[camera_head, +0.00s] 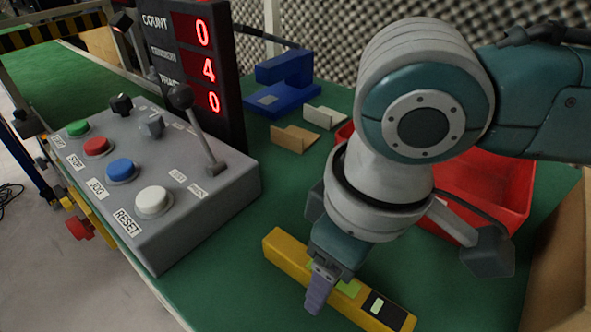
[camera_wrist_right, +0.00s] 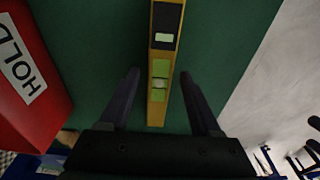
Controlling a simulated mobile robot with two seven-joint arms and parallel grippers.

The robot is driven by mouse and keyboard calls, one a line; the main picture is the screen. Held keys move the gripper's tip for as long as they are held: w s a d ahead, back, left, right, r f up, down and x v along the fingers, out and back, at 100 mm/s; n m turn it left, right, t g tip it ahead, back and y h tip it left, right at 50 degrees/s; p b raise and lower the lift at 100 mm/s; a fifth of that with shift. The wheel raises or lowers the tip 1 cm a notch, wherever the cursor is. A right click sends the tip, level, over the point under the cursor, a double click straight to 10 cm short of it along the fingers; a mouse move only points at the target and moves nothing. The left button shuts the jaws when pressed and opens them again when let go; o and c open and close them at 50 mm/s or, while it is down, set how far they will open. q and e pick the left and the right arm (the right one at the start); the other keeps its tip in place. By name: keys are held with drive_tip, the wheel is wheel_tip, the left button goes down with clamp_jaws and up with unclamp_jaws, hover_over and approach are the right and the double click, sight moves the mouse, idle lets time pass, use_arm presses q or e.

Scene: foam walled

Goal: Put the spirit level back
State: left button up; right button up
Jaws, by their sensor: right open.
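The spirit level (camera_head: 285,256) is a long yellow bar with green vial windows and a dark end patch, lying on the green table top below my right gripper. In the right wrist view the level (camera_wrist_right: 158,112) runs between the two open fingers, with a gap on each side. My right gripper (camera_head: 318,295) points down over the middle of the level and hides part of it in the head view; its fingers (camera_wrist_right: 158,75) are apart and hold nothing. My left gripper is not in view.
A grey control box (camera_head: 185,195) with coloured buttons and a lever stands left. A red bin (camera_head: 510,185), labelled HOLD in the wrist view (camera_wrist_right: 25,75), is behind my right arm. A blue block-like stand (camera_head: 285,85), small cards (camera_head: 294,138) and a counter display (camera_head: 200,60) are farther back.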

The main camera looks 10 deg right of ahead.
wheel_tip(320, 180, up, 12)
drive_tip(key=s+f+p, duration=0.1)
drive_tip(key=p, duration=0.4)
drive_tip(key=s+a+t+y, duration=0.2)
drive_tip(key=s+a+y, duration=0.2)
drive_tip(key=a, duration=0.1)
drive_tip(key=s+d+f+m+h, duration=0.1)
drive_tip(key=s+d+m+h, duration=0.1)
drive_tip(key=d, duration=0.5)
drive_tip(key=s+d+f+m+h, duration=0.2)
drive_tip(key=s+d+m, duration=0.1)
drive_tip(key=s+d, duration=0.2)
drive_tip(key=shift+d+m+h, duration=0.3)
drive_tip(key=shift+d, duration=0.85)
